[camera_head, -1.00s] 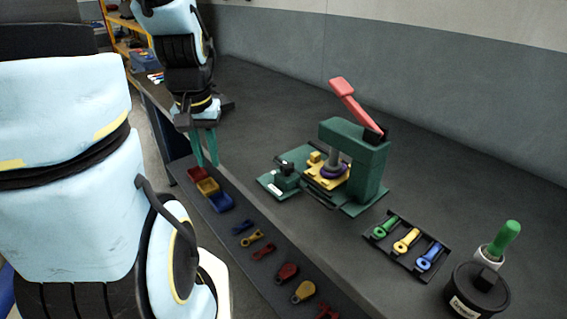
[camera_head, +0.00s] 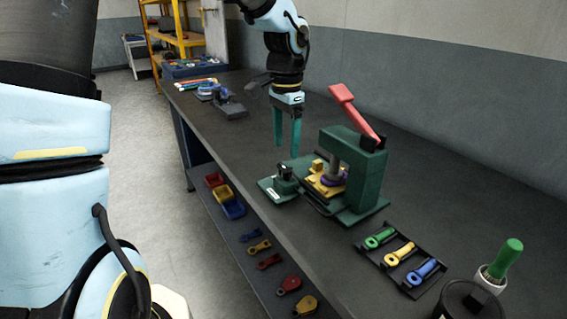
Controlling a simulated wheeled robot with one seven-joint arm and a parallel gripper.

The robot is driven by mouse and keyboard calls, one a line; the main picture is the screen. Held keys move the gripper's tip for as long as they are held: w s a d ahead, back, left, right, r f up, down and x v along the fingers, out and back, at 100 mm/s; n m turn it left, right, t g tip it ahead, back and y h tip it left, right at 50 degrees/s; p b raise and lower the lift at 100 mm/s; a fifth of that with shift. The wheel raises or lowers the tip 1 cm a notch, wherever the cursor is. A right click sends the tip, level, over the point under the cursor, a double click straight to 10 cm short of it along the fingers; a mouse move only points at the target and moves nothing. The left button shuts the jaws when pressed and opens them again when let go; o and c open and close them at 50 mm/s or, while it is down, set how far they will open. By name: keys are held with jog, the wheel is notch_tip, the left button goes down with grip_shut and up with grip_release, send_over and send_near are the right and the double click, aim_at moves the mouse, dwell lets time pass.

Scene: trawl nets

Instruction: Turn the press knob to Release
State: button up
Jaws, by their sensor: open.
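The press (camera_head: 364,176) is a green frame on a green base with a raised red lever (camera_head: 347,102). A yellow plate (camera_head: 325,182) with a purple ring sits under its ram. The small black knob (camera_head: 285,170) is on a green block at the left end of the press base, with a white label on the block's front. The label is too small to read, so the knob's setting cannot be told. My gripper (camera_head: 286,145) points down above and near the knob, its two green fingers apart and empty. The fingers appear clear of the knob.
A black tray (camera_head: 371,252) with green, yellow and blue parts lies right of the press. A green-handled tool (camera_head: 506,256) and a black container (camera_head: 470,302) stand at the front right. Bins and parts line the lower shelf (camera_head: 240,257). More items lie at the far bench end.

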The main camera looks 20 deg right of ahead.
aim_at(286, 169)
jog(key=shift+f+p, duration=0.35)
jog(key=shift+f, duration=2.85)
grip_shut()
